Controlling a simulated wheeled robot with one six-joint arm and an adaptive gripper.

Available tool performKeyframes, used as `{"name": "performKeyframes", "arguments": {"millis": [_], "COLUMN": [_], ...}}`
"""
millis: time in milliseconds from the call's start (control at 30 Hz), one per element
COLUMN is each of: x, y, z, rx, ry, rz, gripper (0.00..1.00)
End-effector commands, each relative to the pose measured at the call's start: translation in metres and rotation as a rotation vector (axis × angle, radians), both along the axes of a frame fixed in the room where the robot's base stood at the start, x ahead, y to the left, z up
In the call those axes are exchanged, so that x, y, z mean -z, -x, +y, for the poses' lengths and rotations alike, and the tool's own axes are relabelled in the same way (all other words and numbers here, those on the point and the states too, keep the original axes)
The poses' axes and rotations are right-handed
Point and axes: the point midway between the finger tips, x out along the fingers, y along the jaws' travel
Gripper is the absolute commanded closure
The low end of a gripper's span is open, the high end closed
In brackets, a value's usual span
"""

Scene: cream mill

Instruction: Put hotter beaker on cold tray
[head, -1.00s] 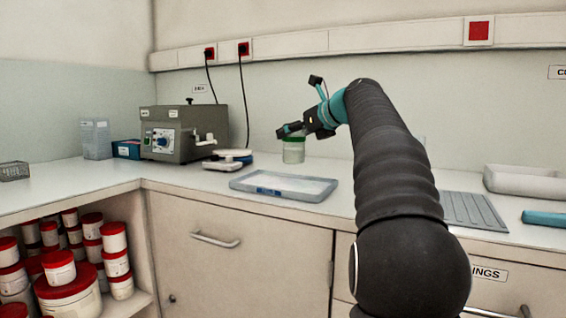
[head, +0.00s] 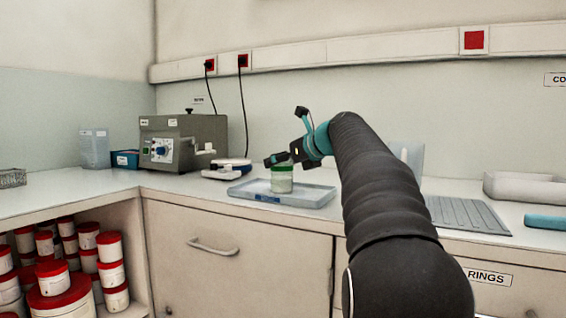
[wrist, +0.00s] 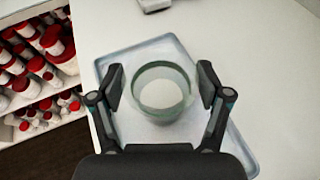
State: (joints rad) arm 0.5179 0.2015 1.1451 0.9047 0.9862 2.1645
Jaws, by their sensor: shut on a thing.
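My gripper (head: 277,160) is shut on a clear beaker (head: 282,184) with a green band at its rim and pale contents. In the wrist view the beaker (wrist: 161,92) stands between the two fingers and I look down into its mouth. It is upright within the outline of a shallow blue-grey tray (head: 313,200) with a blue label on its front. The tray also shows beneath the beaker in the wrist view (wrist: 119,62). I cannot tell whether the beaker's base touches the tray. No second beaker is clear to me.
A grey machine (head: 182,142) with a dial stands at the back left, with a small white scale-like device (head: 222,170) beside it. A grey ribbed mat (head: 466,214) and a white bin (head: 525,189) are at right. Red-lidded jars (head: 68,285) fill the shelf below left.

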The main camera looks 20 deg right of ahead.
Motion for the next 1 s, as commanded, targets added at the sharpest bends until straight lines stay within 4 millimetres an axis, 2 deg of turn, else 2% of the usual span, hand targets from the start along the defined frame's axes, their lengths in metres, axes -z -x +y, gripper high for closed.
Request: {"name": "performKeyframes", "arguments": {"millis": [33,100,567,667,1000], "x": [0.001,0.001,-0.004,-0.009,-0.035], "y": [0.000,0.000,0.004,0.015,0.075], "z": [0.000,0.000,-0.002,-0.006,-0.022], "rx": [0.000,0.000,0.002,0.004,0.004], "ry": [0.000,0.000,0.000,0.000,0.000], "rz": [0.000,0.000,-0.001,-0.001,-0.001], "gripper": [0.18,0.01,0.00,0.00,0.00]}}
